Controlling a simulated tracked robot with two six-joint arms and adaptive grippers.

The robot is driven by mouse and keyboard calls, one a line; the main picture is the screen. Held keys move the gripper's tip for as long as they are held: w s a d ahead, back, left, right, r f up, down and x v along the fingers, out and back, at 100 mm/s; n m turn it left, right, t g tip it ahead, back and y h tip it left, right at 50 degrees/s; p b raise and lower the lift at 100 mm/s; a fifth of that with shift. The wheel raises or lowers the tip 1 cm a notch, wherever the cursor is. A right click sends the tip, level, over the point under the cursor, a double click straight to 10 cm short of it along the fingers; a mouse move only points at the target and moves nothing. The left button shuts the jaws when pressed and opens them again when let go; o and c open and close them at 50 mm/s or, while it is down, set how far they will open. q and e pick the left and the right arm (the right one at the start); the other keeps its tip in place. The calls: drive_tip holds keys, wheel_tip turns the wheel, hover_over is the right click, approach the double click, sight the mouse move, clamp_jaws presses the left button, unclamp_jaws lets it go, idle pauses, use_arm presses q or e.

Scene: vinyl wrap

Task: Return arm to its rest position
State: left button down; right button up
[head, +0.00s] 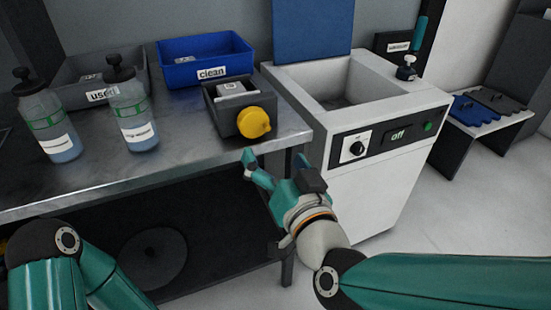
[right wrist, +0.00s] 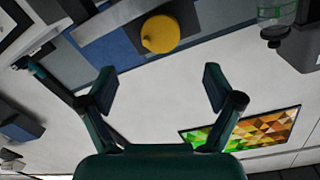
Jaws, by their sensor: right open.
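My right gripper (head: 274,164) is open and empty in front of the metal table's (head: 210,140) front right corner, beside the white machine (head: 385,190). In the right wrist view its two fingers (right wrist: 158,88) stand wide apart with nothing between them. My right arm reaches in from the lower right. Of my left arm only teal links show at the lower left; its gripper is not in the picture.
A dark box with a yellow knob (head: 254,122) stands at the table edge close to my right gripper. Two bottles (head: 50,120) (head: 132,108), a grey used bin (head: 75,80) and a blue clean bin (head: 180,73) stand leftward. Floor is open at right.

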idle(0.3)
drive_tip(key=w+d+f+m+g+h, duration=0.1)
drive_tip(key=w+d+f+h, duration=0.2)
drive_tip(key=f, duration=0.4)
drive_tip(key=w+d+f+g+h, duration=0.1)
drive_tip(key=w+d+f+g, duration=0.1)
drive_tip(key=d+f, duration=0.35)
drive_tip(key=s+d+f+g, duration=0.1)
drive_tip(key=d+f+g, duration=0.1)
drive_tip(key=f, duration=0.8)
drive_tip(key=s+d+f+g, duration=0.2)
drive_tip(key=f, duration=0.8)
drive_tip(key=s+a+f+g+y, duration=0.3)
drive_tip(key=s+f+g, duration=0.6)
drive_tip(key=s+f, duration=0.9)
wheel_tip(320, 180, up, 31)
drive_tip(key=s+p, duration=0.1)
drive_tip(key=p, duration=2.9)
drive_tip(key=shift+a+f, duration=0.2)
drive_tip(key=shift+a, duration=0.25)
